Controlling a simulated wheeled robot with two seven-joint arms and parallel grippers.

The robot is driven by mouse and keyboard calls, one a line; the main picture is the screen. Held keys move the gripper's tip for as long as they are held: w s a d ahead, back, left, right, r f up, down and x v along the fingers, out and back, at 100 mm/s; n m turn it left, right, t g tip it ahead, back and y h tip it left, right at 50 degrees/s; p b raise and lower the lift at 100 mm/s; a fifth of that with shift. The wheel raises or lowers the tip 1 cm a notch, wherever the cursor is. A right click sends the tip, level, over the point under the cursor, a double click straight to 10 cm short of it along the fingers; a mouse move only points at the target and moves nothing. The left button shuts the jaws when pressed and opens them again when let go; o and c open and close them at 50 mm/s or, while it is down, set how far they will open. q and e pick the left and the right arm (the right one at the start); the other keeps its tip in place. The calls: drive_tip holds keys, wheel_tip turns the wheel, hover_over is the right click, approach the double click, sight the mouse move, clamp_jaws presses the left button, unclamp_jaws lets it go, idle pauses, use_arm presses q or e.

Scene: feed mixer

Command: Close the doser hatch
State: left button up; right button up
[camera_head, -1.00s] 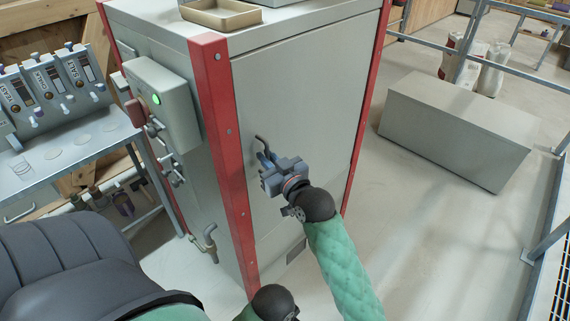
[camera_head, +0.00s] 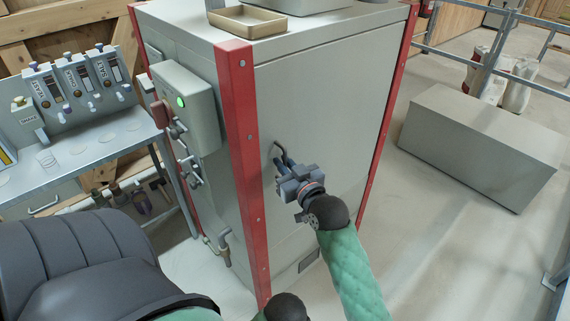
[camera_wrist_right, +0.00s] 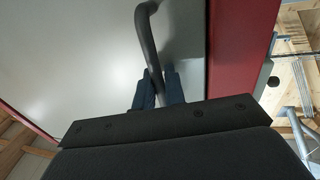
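The doser hatch (camera_head: 325,100) is the large grey panel on the front of the cabinet, between red corner posts. It looks flush with the frame in the head view. Its dark bent handle (camera_head: 278,150) is on the panel's left side. My right gripper (camera_head: 285,165) is at this handle. In the right wrist view the two blue fingers (camera_wrist_right: 158,92) sit on both sides of the handle bar (camera_wrist_right: 148,45) and look closed around it. My left gripper is not in view; only a dark part of my arm shows at the bottom edge.
A control box with a green light (camera_head: 181,101) is on the cabinet's left side. A tan tray (camera_head: 248,22) lies on top. A bench with dispensers (camera_head: 80,85) stands at left. A grey box (camera_head: 480,145) is on the floor at right, with clear floor before it.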

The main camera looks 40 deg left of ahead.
drive_tip(key=b+v, duration=0.1)
drive_tip(key=v, duration=0.5)
drive_tip(key=shift+d+f, duration=0.15)
drive_tip(key=shift+o, duration=0.2)
drive_tip(key=shift+s+d+b, duration=0.15)
drive_tip(key=shift+d+b, duration=0.15)
drive_tip(key=shift+d, duration=0.15)
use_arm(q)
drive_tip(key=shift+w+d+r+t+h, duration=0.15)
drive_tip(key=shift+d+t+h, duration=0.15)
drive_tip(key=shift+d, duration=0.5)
use_arm(e)
drive_tip(key=shift+o, duration=0.5)
drive_tip(key=shift+s+d, duration=0.15)
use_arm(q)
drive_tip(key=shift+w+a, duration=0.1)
